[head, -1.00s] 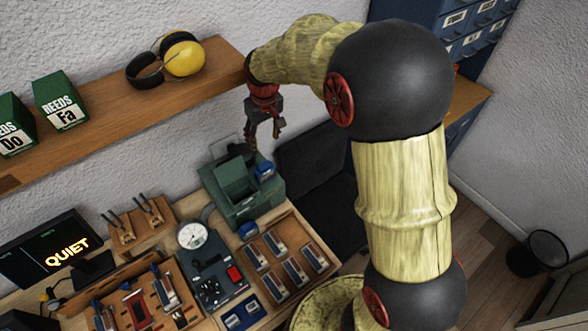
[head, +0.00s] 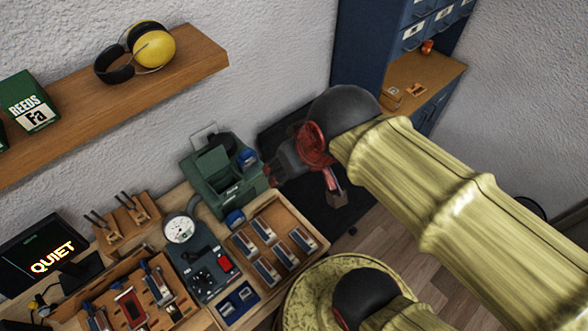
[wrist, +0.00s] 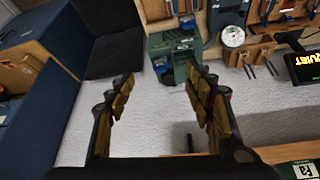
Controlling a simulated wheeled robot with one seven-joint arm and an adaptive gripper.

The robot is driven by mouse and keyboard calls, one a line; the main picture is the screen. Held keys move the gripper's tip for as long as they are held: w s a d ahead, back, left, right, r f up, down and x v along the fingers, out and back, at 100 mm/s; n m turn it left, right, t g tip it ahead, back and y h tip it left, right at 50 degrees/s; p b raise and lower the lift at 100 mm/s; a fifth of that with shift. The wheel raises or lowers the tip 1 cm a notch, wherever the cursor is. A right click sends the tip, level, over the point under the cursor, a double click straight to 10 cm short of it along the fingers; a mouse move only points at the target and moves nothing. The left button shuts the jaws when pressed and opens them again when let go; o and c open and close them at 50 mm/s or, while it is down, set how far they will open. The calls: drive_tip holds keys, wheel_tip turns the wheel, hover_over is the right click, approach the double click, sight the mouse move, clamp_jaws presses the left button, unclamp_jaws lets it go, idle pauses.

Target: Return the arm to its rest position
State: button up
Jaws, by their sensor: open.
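My arm shows large in the head view, its yellow ribbed link reaching from the lower right to a dark joint near the middle. My gripper (wrist: 160,100) is open and empty in the wrist view, with its two fingers wide apart. In the head view the wrist end of the arm, dark and red, is to the right of the green machine (head: 222,175), above the dark floor area. The same green machine shows beyond the fingers in the wrist view (wrist: 177,55). Part of the gripper is hidden behind the arm in the head view.
A wooden shelf (head: 110,115) on the wall holds yellow ear defenders (head: 152,46) and a green box (head: 30,102). The bench carries a tray of metal parts (head: 262,225), a dial gauge (head: 180,229) and a screen (head: 45,255). A blue cabinet (head: 375,50) stands at the back.

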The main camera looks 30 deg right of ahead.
drive_tip(key=shift+s+f, duration=0.15)
drive_tip(key=shift+s, duration=0.5)
wheel_tip(320, 180, down, 17)
drive_tip(key=b, duration=1.7)
